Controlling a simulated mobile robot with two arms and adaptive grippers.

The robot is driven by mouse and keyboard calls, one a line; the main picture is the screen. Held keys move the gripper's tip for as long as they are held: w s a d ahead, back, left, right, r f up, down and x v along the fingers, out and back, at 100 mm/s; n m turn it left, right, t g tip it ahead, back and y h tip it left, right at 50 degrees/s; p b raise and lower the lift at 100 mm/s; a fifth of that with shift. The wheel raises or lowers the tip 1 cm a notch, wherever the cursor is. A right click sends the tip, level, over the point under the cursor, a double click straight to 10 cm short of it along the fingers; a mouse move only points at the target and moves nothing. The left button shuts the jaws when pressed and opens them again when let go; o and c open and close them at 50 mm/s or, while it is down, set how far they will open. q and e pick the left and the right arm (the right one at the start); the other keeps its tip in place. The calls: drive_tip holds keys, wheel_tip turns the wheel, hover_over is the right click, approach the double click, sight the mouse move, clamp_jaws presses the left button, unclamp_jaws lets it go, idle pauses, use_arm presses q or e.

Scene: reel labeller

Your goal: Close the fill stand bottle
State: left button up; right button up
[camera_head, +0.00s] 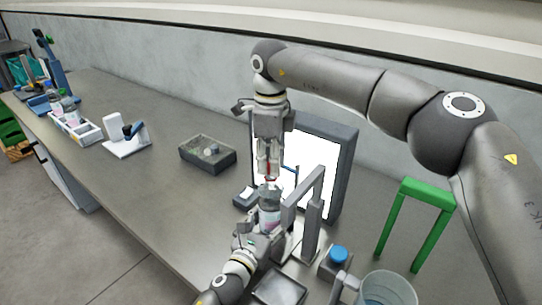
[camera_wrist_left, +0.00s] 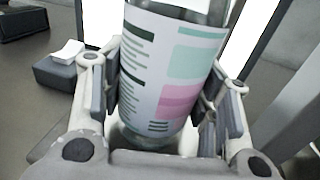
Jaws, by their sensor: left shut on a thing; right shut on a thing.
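The bottle (camera_head: 268,214), clear with a white label with green and pink blocks, stands upright at the fill stand (camera_head: 312,215). My left gripper (camera_head: 262,238) is shut around its lower body. In the left wrist view the label (camera_wrist_left: 170,75) shows between the two fingers. My right gripper (camera_head: 268,172) points straight down above the bottle's mouth. It is shut on a small red part, seemingly the cap, mostly hidden by the fingers. I cannot tell whether that part touches the bottle neck.
A lit white panel (camera_head: 330,160) in a dark frame stands behind. A blue-topped item (camera_head: 338,254), a clear beaker (camera_head: 388,290) and a green frame (camera_head: 428,190) are at the right. A grey tray (camera_head: 190,154) lies left.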

drive_tip(key=shift+f, duration=0.55)
idle(0.4)
drive_tip(key=m, duration=0.5)
drive_tip(key=shift+m, duration=0.3)
drive_tip(key=m, duration=0.4)
drive_tip(key=shift+m, duration=0.4)
drive_tip(key=m, duration=1)
drive_tip(key=shift+m, duration=0.4)
drive_tip(key=m, duration=0.4)
drive_tip(key=shift+m, duration=0.3)
drive_tip(key=m, duration=0.4)
drive_tip(key=shift+m, duration=0.4)
drive_tip(key=m, duration=0.4)
drive_tip(key=shift+m, duration=0.3)
drive_tip(key=m, duration=0.3)
drive_tip(key=shift+m, duration=0.4)
